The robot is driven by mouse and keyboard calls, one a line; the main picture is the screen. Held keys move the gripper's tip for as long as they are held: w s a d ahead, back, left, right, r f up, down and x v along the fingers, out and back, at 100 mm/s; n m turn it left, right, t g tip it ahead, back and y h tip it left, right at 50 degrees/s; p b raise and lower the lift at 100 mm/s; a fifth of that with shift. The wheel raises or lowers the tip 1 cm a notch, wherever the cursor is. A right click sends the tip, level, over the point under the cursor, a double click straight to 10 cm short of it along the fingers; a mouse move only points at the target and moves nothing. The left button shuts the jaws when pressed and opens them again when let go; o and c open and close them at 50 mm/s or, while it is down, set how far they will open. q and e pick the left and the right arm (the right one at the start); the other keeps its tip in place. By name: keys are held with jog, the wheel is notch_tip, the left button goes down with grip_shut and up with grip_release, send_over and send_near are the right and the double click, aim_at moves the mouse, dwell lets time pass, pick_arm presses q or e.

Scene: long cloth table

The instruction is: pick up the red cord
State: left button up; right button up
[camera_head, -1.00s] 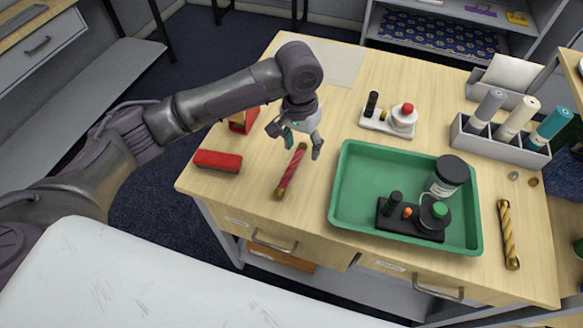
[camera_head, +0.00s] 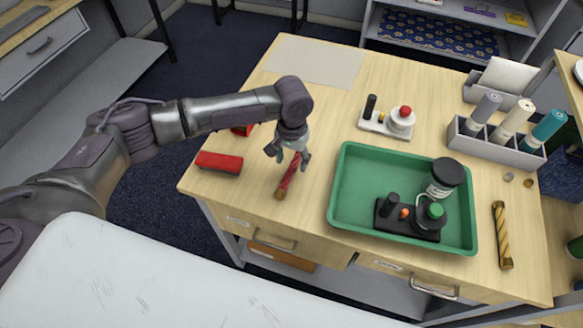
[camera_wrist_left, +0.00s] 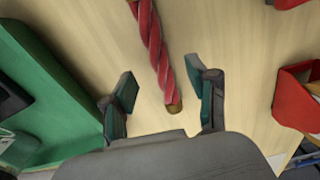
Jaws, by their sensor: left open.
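The red cord (camera_head: 287,180) is a twisted length with brass-coloured ends, lying on the wooden table left of the green tray. My left gripper (camera_head: 287,155) is over the cord's far part and hides that part in the head view. In the left wrist view the cord (camera_wrist_left: 153,48) runs down toward the hand, and its brass-tipped end lies between the two open fingers (camera_wrist_left: 165,100). The fingers stand apart on either side of it, with nothing held. I cannot tell the exact height of the fingertips above the table. My right gripper is not in view.
The green tray (camera_head: 345,185) holds a black-lidded jar and a dark stand. A red block (camera_head: 219,162) lies left of the cord, and a red box (camera_head: 243,129) is partly behind my arm. A yellow cord (camera_head: 502,235) lies right of the tray.

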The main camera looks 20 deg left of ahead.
aim_at(291, 168)
pick_arm(q)
jog(key=shift+s+f, duration=0.15)
jog(key=shift+f, duration=1.55)
grip_shut()
jog(key=shift+r, duration=0.1)
